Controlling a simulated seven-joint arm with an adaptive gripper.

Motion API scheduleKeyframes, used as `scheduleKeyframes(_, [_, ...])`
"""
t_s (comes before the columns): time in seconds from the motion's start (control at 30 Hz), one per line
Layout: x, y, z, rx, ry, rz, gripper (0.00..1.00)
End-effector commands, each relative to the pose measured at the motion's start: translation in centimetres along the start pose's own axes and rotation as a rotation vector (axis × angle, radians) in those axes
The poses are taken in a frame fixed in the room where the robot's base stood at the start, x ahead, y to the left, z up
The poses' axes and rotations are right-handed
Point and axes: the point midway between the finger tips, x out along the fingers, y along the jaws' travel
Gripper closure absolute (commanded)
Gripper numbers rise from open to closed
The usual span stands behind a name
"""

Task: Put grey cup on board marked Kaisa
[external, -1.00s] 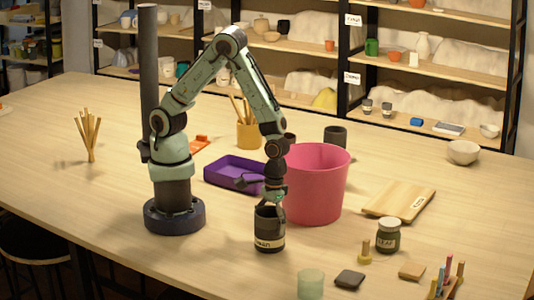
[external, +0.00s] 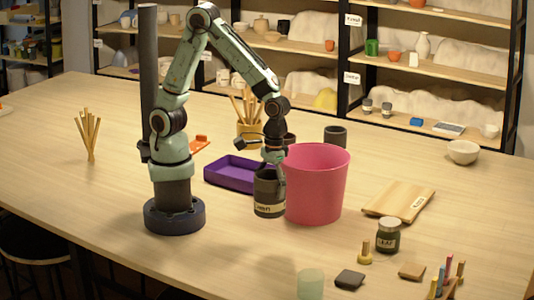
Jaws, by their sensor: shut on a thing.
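My gripper (external: 272,165) is shut on the rim of a dark grey cup (external: 268,192) with a pale label band, whose lettering I cannot read for sure. The cup is upright, held above the table just left of the pink bucket. A light wooden board (external: 393,199) lies on the table to the right of the bucket. It has a small label near its right edge, too small to read with certainty. Another dark grey cup (external: 335,137) stands behind the bucket, partly hidden by it.
The pink bucket (external: 317,185) stands between the held cup and the board. A purple tray (external: 231,174) lies to the left. A lidded jar (external: 387,236), a wooden stamp (external: 365,252) and a dark block (external: 349,279) are in front. A white bowl (external: 463,152) stands behind right.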

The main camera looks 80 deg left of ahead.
Motion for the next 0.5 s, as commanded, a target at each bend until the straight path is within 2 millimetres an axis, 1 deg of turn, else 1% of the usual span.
scheduleKeyframes(0.07, [-0.2,0.0,0.0,0.005,0.0,0.0,0.59])
scheduleKeyframes(0.17, [-0.2,0.0,0.0,0.058,0.0,-0.007,0.59])
scheduleKeyframes(0.27, [-0.2,-0.2,0.2,0.2,0.0,-0.024,0.59])
scheduleKeyframes(0.37, [-0.2,-0.7,0.5,0.424,0.0,-0.052,0.59])
scheduleKeyframes(0.43, [-0.7,-0.3,0.3,0.614,0.003,-0.074,0.59])
scheduleKeyframes(0.5, [-1.4,0.5,0.0,0.816,0.004,-0.098,0.59])
